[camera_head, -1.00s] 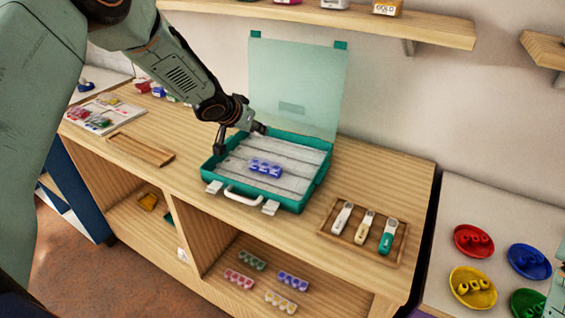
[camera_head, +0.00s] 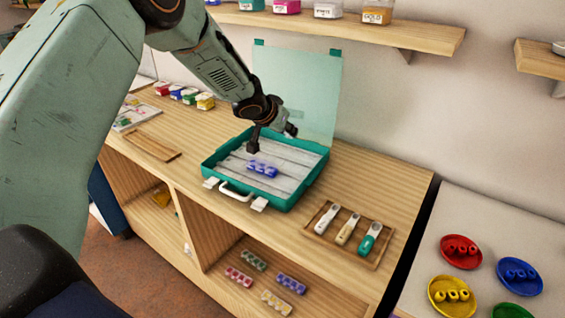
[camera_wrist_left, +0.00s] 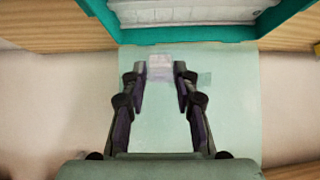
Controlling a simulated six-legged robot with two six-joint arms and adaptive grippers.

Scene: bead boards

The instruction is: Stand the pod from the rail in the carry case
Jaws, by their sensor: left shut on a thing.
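The carry case (camera_head: 281,203) is teal, lies open on the wooden bench and has pale grooved rows inside. A blue pod (camera_head: 262,168) with several cups is in it, near the front middle. My left gripper (camera_head: 272,139) is over the back of the case. In the left wrist view its fingers (camera_wrist_left: 160,72) are closed on a small pale, see-through pod (camera_wrist_left: 160,62). That pod does not show clearly in the head view. A wooden rail (camera_head: 152,146) left of the case looks empty. My right gripper is not in view.
The clear lid (camera_head: 312,90) stands upright behind the case. A wooden tray (camera_head: 346,234) with three handled tools is at right. Several pods (camera_head: 291,284) lie on the lower shelf. Coloured dishes (camera_head: 461,252) are on the right table. A wall shelf (camera_head: 420,35) hangs above.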

